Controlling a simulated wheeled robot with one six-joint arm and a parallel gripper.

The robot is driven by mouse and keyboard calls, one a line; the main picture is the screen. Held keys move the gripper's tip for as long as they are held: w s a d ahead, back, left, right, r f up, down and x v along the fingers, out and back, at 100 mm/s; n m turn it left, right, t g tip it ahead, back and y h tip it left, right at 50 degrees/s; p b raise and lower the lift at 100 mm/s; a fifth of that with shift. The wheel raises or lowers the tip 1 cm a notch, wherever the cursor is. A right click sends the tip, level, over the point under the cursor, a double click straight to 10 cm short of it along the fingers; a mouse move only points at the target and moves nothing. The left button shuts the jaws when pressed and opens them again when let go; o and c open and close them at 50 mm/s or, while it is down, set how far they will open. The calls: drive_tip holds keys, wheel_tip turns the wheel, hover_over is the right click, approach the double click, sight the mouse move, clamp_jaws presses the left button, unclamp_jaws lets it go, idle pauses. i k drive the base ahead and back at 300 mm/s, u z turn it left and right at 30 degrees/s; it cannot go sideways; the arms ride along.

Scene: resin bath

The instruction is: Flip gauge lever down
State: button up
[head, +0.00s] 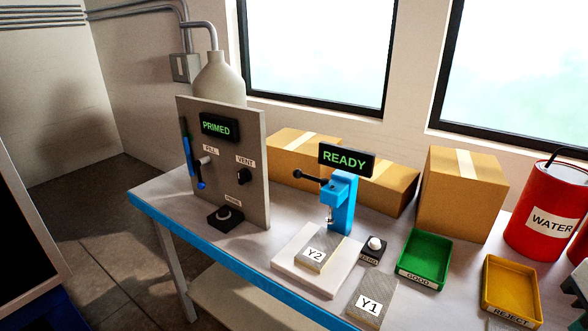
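The gauge is a blue stand (343,205) on a white base plate (293,262), with a green-lettered READY display (346,161) at its top. Its black lever (310,177) sticks out to the left, near level, its knob end slightly raised. A metal plunger (328,213) points down above the plate. A block marked Y2 (316,253) lies on the plate below the plunger. A pale and dark part cut off at the right edge may be my gripper (577,285); it is far from the lever, and its fingers cannot be made out.
A panel (236,183) with a PRIMED display stands left of the gauge. A ZERO button (374,248), block Y1 (370,303), green GOOD tray (427,255) and yellow REJECT tray (512,285) are to the right. Boxes (462,195) and a red WATER container (545,210) stand behind.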

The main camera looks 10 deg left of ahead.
sight(298, 174)
drive_tip(key=u, duration=0.8)
drive_tip(key=k, duration=1.1)
drive_tip(key=u, duration=1.15)
drive_tip(key=k, duration=0.25)
drive_tip(key=z, duration=0.05)
drive_tip(key=i, duration=0.95)
drive_tip(key=z, duration=0.85)
drive_tip(key=i, duration=1)
drive_tip(key=z, duration=0.6)
